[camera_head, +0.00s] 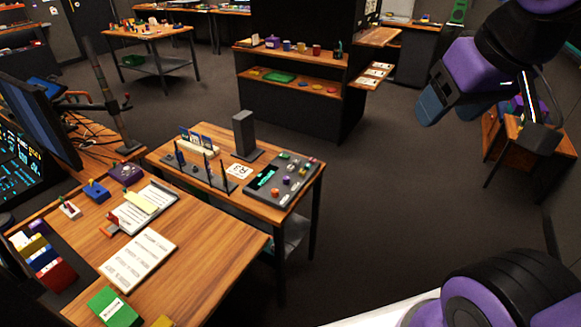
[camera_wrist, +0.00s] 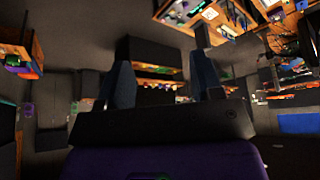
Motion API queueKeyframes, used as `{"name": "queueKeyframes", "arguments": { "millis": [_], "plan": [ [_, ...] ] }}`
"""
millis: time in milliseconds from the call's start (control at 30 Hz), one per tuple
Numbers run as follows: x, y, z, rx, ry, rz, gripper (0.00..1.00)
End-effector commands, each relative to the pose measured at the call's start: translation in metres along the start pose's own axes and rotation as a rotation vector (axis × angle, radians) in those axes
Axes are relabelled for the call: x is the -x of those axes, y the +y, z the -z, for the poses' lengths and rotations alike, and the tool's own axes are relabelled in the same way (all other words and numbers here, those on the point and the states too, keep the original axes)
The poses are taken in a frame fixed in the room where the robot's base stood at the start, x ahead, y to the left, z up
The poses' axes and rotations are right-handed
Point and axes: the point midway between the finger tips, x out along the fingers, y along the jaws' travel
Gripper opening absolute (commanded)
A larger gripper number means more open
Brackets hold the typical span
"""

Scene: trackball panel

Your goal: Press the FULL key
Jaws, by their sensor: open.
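A dark control panel (camera_head: 282,181) lies on the right end of a small wooden table in the head view. It has a green-lit display (camera_head: 264,179) and several small coloured keys and knobs, among them a purple one and an orange one. The lettering is too small to read, so I cannot tell which key is FULL. My gripper (camera_head: 431,103) is raised at the upper right, well apart from the panel, over open floor. In the wrist view my gripper (camera_wrist: 163,80) has its two fingers spread with nothing between them.
A tall dark grey block (camera_head: 244,131) stands behind the panel, with thin upright posts and a paper card to its left. A wooden desk (camera_head: 200,255) with papers and boxes is at front left. A shelf unit (camera_head: 300,105) stands behind. The floor right of the panel table is clear.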

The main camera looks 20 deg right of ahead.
Motion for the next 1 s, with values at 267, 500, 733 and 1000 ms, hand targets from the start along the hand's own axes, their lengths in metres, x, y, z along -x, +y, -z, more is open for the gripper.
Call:
{"name": "queueKeyframes", "arguments": {
  "millis": [267,500,733,1000],
  "plan": [
    [-0.0001,0.0,0.0,0.0,0.0,0.0,0.01],
    [-0.0001,0.0,0.0,0.0,0.0,0.0,0.0],
    [-0.0001,0.0,0.0,0.0,0.0,0.0,0.0],
    [-0.0001,0.0,0.0,0.0,0.0,0.0,0.0]
  ]
}}
